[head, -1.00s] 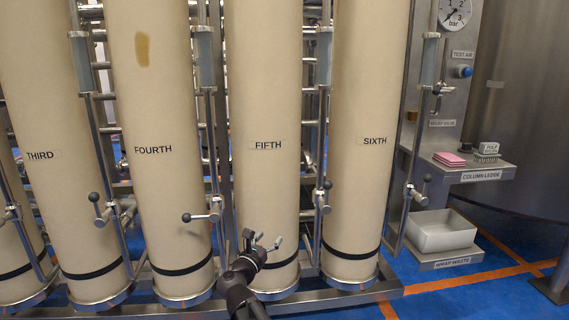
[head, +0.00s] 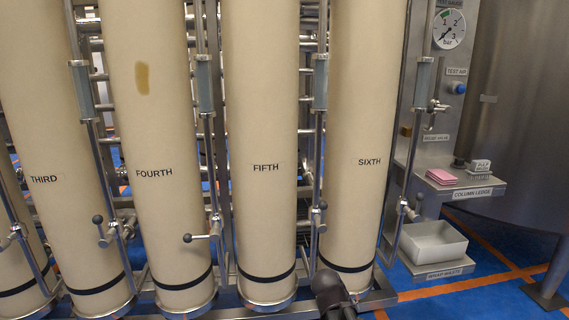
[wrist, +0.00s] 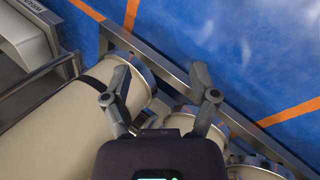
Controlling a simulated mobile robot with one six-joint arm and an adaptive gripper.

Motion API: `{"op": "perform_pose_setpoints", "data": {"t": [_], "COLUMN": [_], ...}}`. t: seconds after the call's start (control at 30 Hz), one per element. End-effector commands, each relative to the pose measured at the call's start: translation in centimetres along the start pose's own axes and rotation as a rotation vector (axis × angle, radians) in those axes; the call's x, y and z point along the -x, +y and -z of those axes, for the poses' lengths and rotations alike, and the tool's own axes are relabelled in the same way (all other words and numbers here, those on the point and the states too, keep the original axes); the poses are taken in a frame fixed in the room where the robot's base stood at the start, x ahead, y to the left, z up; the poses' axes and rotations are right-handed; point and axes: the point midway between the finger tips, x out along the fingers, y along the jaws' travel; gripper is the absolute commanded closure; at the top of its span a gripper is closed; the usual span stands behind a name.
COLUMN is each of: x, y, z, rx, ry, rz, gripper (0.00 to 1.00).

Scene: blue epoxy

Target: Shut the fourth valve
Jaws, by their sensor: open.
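The fourth column (head: 160,210) is a beige cylinder labelled FOURTH, with a brown stain high up. On the pipe just right of it, a valve (head: 215,228) has a lever lying nearly level, its dark ball knob (head: 187,238) pointing left in front of the column. My gripper is open and empty in the wrist view (wrist: 160,88), its two fingers spread above a column's base flange (wrist: 140,75). In the head view, only a dark part of my arm shows at the bottom, below the fifth and sixth columns; the fingers cannot be made out there.
Similar knobbed valves stand near the third (head: 104,232), fifth (head: 320,212) and sixth (head: 405,210) columns. A column ledge (head: 480,190) and a white waste tray (head: 433,243) are at right. A steel base rail (head: 375,300) runs along the front. Blue floor is open at lower right.

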Motion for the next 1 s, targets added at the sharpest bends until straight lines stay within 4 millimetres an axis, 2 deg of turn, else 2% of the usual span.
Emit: {"op": "perform_pose_setpoints", "data": {"t": [0.03, 0.13, 0.5, 0.67, 1.0], "x": [0.4, 0.6, 2.1, 3.1, 5.7], "y": [-0.2, -1.1, -3.2, -3.8, -2.2], "z": [-1.2, -2.4, -4.7, -5.2, -5.2], "rx": [-0.077, -0.213, -0.513, -0.597, -0.589], "ry": [-0.006, -0.015, -0.067, -0.089, -0.086], "rz": [0.060, 0.171, 0.428, 0.506, 0.499], "gripper": [0.24, 0.24, 0.24, 0.24, 0.24]}}
